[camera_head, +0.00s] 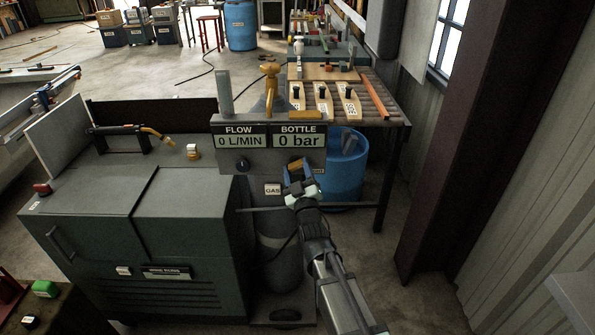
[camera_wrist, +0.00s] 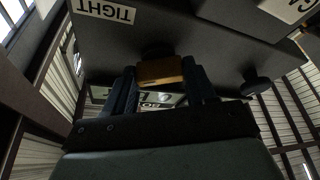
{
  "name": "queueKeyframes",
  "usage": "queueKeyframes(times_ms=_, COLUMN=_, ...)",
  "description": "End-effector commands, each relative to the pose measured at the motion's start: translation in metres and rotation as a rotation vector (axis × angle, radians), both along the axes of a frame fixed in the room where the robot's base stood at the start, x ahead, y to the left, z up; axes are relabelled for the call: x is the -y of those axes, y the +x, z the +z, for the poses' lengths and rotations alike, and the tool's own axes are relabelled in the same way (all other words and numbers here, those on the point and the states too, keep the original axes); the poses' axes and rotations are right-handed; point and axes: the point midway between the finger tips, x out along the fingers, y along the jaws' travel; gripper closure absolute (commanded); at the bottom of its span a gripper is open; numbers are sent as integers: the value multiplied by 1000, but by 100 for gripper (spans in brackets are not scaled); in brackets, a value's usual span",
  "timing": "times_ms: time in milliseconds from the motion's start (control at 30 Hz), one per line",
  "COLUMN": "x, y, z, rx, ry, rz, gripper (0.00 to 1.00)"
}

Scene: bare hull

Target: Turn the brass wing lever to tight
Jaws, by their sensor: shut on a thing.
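The brass wing lever (camera_wrist: 161,71) sits between my fingertips in the wrist view, on the underside of a dark grey panel. In the head view only a small orange-brass part of the lever (camera_head: 299,166) shows above my gripper (camera_head: 298,182). My gripper (camera_wrist: 160,78) is shut on the lever, one blue-grey finger on each side. A white TIGHT label (camera_wrist: 103,11) appears upside down at upper left in the wrist view. The fingers hide the lever's sides.
The panel (camera_head: 262,162) carries displays reading FLOW 0 L/MIN (camera_head: 240,137) and BOTTLE 0 bar (camera_head: 298,137), a GAS label (camera_head: 272,190) and a black knob (camera_head: 243,165). A grey bottle (camera_head: 283,262) stands below. A cabinet (camera_head: 185,230) is left; a blue drum (camera_head: 345,165) stands behind right.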

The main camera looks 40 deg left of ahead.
Motion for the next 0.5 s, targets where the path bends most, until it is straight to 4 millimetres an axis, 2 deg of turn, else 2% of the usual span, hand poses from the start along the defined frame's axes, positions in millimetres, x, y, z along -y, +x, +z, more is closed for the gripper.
queueKeyframes(times_ms=500, x=-2, y=-2, z=-2, rx=-249, ry=244, rz=1, gripper=75)
